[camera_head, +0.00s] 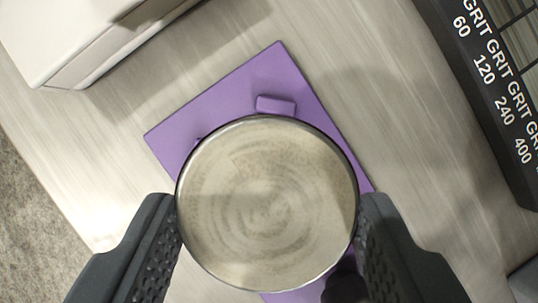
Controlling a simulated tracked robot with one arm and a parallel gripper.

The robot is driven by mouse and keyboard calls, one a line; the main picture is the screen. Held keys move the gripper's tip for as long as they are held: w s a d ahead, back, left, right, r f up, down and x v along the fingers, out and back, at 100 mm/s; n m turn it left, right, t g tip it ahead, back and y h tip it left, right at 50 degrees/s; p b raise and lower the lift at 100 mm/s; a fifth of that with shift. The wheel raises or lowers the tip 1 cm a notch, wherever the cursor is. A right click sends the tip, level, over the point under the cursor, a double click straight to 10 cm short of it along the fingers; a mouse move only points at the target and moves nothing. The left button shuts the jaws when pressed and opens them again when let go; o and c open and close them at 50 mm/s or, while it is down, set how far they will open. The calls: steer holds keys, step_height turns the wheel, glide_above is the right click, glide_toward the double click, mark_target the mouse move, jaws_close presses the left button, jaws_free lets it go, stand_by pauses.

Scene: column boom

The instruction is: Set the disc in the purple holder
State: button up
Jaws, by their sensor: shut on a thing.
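A round metal disc (267,203) with a swirled, brownish-silver face fills the lower middle of the view. My gripper (268,220) is shut on the disc, with one dark ridged finger against its left edge and one against its right edge. The purple holder (225,105) is a square plate seen beyond the disc, turned at an angle. A raised purple block (276,105) shows just past the disc's top edge. The disc hides the holder's middle, and I cannot tell the gap between them.
A black rack (490,95) with white GRIT labels stands at the upper right. A white box (85,35) is at the upper left.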

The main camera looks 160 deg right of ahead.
mark_target(264, 279)
steer(key=shift+f, duration=1.8)
steer(key=shift+f+b, duration=0.3)
steer(key=shift+f, duration=0.3)
steer(key=o, duration=1.3)
steer(key=shift+o, duration=0.2)
steer(key=shift+r, duration=0.15)
steer(key=shift+r, duration=0.25)
steer(key=v, duration=1.2)
steer(key=shift+r+p, duration=0.3)
steer(key=shift+p, duration=0.15)
